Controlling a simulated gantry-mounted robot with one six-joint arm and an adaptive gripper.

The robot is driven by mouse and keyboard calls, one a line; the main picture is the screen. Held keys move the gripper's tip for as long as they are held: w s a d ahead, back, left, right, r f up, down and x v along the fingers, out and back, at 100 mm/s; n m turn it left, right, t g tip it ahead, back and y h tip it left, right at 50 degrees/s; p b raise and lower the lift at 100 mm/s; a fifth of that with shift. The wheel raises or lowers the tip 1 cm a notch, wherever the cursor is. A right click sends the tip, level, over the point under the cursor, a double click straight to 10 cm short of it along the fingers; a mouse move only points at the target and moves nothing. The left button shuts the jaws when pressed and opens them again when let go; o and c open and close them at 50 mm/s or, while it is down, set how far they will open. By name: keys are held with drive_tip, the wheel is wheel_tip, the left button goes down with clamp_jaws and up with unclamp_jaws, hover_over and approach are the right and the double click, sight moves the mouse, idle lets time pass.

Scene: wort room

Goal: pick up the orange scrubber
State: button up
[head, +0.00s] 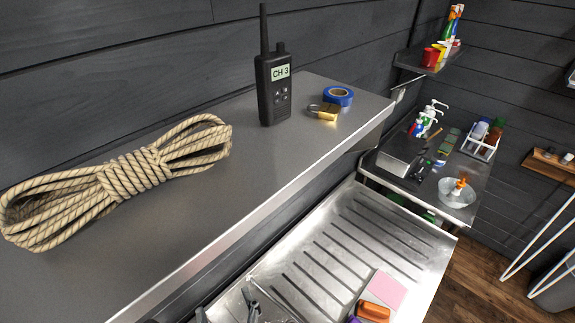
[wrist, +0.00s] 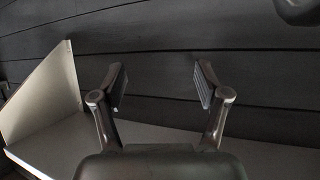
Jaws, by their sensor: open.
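An orange object that looks like the scrubber (head: 373,312) lies at the bottom edge of the head view, beside a pink sheet or cloth (head: 385,289) on the ribbed metal draining board (head: 345,246). Its lower part is close to the frame's edge. Another small orange item (head: 459,186) is in a clear bowl farther back; its kind is too small to tell. My gripper (wrist: 160,86) is open and empty in the wrist view, facing a dark plank wall above a pale ledge. The scrubber is not in the wrist view.
A metal shelf (head: 215,190) above the draining board holds a coiled rope (head: 130,175), a radio (head: 273,85), blue tape (head: 338,96) and a brass padlock (head: 323,112). A back counter holds bottles, a white caddy (head: 481,143) and the bowl (head: 457,198). The draining board's middle is clear.

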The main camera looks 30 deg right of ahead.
drive_tip(key=shift+c, duration=1)
drive_tip(key=w+d+f+n+g+h+b, duration=0.2)
drive_tip(key=w+d+f+g+b, duration=0.25)
drive_tip(key=d+f, duration=0.75)
drive_tip(key=n+g+y+b, duration=0.2)
drive_tip(key=n+g+b, duration=0.4)
drive_tip(key=g+b, duration=0.2)
hover_over(377, 309)
drive_tip(key=f, duration=2)
drive_tip(key=shift+s+d, duration=0.15)
drive_tip(key=shift+d, duration=0.25)
drive_tip(key=shift+a+f, duration=0.15)
drive_tip(key=shift+f, duration=1.8)
drive_tip(key=shift+a+f, duration=0.15)
drive_tip(key=shift+f, duration=1.75)
clamp_jaws()
